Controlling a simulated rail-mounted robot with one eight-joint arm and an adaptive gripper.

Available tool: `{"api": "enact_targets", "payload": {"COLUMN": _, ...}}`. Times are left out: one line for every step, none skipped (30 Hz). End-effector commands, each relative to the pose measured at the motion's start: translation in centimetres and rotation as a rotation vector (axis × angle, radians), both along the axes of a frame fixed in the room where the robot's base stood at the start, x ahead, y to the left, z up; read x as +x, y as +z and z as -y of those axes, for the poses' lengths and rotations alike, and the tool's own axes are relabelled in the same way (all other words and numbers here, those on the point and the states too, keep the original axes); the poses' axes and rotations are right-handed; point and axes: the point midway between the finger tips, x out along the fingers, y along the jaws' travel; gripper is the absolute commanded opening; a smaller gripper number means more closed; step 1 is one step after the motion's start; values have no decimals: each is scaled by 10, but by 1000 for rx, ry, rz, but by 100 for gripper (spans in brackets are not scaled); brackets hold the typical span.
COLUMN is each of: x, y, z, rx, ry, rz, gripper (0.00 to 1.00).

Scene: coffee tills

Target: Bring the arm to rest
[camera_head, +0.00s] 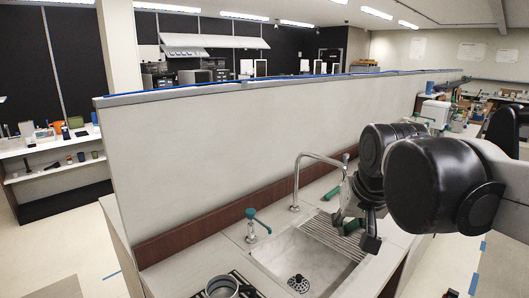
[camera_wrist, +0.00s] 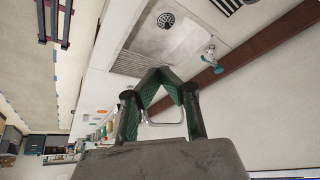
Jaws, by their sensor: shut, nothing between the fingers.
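My gripper (camera_head: 357,229) hangs over the right side of the sink (camera_head: 300,258) in the head view, at the end of my black arm. In the wrist view my gripper (camera_wrist: 160,72) shows its two dark green-padded fingers meeting at the tips. It is shut and empty. The sink basin with its round drain (camera_wrist: 166,20) shows beyond the fingertips. The arm hides part of the counter behind it.
A curved metal faucet (camera_head: 297,180) stands just left of my gripper, with a green-topped tap (camera_head: 252,222) further left. A tall white partition (camera_head: 250,140) runs behind the sink. A metal cup-like item (camera_head: 222,287) is at the front left.

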Motion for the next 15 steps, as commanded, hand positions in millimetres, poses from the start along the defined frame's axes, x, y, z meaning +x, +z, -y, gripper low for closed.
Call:
{"api": "enact_targets", "payload": {"x": -17, "y": -11, "z": 5, "rx": -5, "ry": 3, "rz": 13, "gripper": 0}}
{"api": "enact_targets", "payload": {"x": -25, "y": -16, "z": 7, "rx": -8, "ry": 6, "rz": 22, "gripper": 0}}
{"api": "enact_targets", "payload": {"x": -35, "y": -23, "z": 10, "rx": -12, "ry": 9, "rz": 34, "gripper": 0}}
{"api": "enact_targets", "payload": {"x": -43, "y": -28, "z": 12, "rx": -16, "ry": 13, "rz": 42, "gripper": 0}}
{"api": "enact_targets", "payload": {"x": -51, "y": -34, "z": 14, "rx": -20, "ry": 16, "rz": 51, "gripper": 0}}
{"api": "enact_targets", "payload": {"x": -61, "y": -42, "z": 16, "rx": -25, "ry": 20, "rz": 63, "gripper": 0}}
{"api": "enact_targets", "payload": {"x": -69, "y": -48, "z": 18, "rx": -28, "ry": 21, "rz": 71, "gripper": 0}}
{"api": "enact_targets", "payload": {"x": -76, "y": -54, "z": 20, "rx": -33, "ry": 24, "rz": 79, "gripper": 0}}
{"api": "enact_targets", "payload": {"x": -85, "y": -62, "z": 22, "rx": -38, "ry": 28, "rz": 90, "gripper": 0}}
{"api": "enact_targets", "payload": {"x": -91, "y": -68, "z": 24, "rx": -41, "ry": 31, "rz": 98, "gripper": 0}}
{"api": "enact_targets", "payload": {"x": -97, "y": -73, "z": 25, "rx": -43, "ry": 32, "rz": 105, "gripper": 0}}
{"api": "enact_targets", "payload": {"x": -103, "y": -80, "z": 26, "rx": -48, "ry": 35, "rz": 113, "gripper": 0}}
{"api": "enact_targets", "payload": {"x": -108, "y": -85, "z": 27, "rx": -52, "ry": 38, "rz": 119, "gripper": 0}}
{"api": "enact_targets", "payload": {"x": -111, "y": -88, "z": 28, "rx": -54, "ry": 40, "rz": 124, "gripper": 0}}
{"api": "enact_targets", "payload": {"x": -116, "y": -93, "z": 29, "rx": -57, "ry": 42, "rz": 130, "gripper": 0}}
